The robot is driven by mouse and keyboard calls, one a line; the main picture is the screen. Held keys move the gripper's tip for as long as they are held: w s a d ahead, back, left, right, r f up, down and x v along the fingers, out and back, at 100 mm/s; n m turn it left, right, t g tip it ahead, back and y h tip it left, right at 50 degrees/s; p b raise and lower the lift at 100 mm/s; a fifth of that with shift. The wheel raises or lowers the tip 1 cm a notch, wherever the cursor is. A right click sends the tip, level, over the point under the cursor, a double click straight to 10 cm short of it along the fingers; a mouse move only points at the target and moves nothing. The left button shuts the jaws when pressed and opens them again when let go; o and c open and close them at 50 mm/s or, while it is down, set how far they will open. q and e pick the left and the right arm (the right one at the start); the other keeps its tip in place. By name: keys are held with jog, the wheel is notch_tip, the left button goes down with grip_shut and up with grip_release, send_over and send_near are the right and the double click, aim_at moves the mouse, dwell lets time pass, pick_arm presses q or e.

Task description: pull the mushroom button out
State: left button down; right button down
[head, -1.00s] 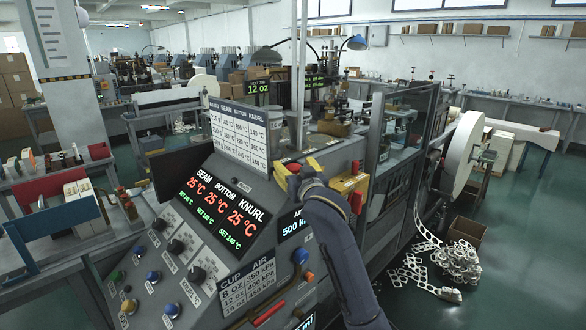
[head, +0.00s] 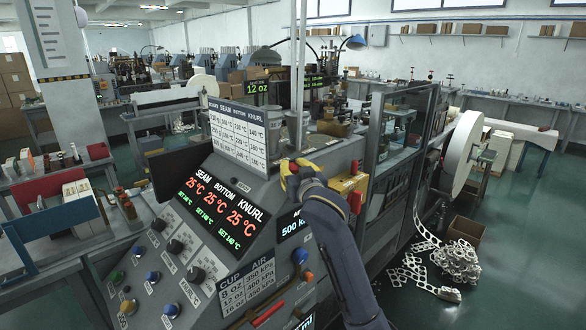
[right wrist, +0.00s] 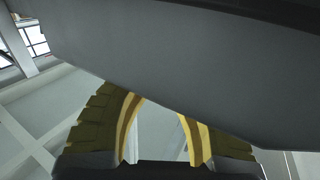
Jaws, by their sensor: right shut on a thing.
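The red mushroom button (head: 293,168) shows as a small red patch at the upper right edge of the sloped control panel, in the head view. My right gripper (head: 290,175), with yellow fingers, is at this button and shut on it. The fingers and wrist cover most of the button. In the right wrist view the two yellow fingers (right wrist: 160,125) stand apart, and a large grey surface hides their tips and the button. My left gripper is not in view.
The grey console (head: 215,245) carries the temperature display, several knobs and coloured buttons. A yellow box with red parts (head: 350,186) is just right of my right gripper. A glazed machine frame (head: 400,140) stands behind. Metal scrap (head: 455,262) lies on the floor at right.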

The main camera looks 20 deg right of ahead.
jog(key=shift+r, duration=0.85)
jog(key=c, duration=1.3)
grip_release()
jog(key=shift+r, duration=0.15)
jog(key=shift+o, duration=1.3)
jog(key=shift+s, duration=0.15)
jog(key=shift+o, duration=1)
jog(key=shift+s, duration=0.35)
jog(key=shift+o, duration=0.4)
jog(key=s+f, duration=0.1)
jog(key=s, duration=1)
